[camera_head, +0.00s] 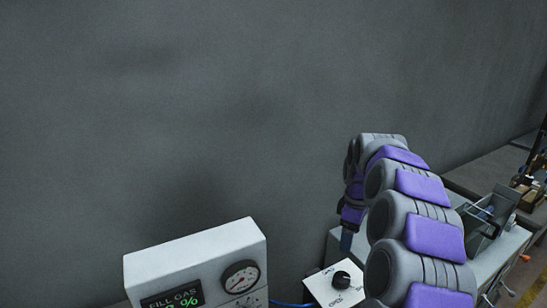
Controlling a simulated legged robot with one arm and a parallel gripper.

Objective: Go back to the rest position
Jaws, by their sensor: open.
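My grey and purple arm rises from the lower right and bends down at its far end. My gripper (347,238) shows small at the end of the arm, pointing down, above and behind a white panel with a black knob (341,279). Its jaws are open, and I see nothing held in them. The arm's own links hide part of the wrist and the space behind it.
A white box (195,257) with a green "FILL GAS" display (172,300) and a round gauge (240,277) stands lower left. A blue cable (290,304) runs beside it. A cluttered bench with a grey device (490,212) is at right. The grey wall (200,110) behind is bare.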

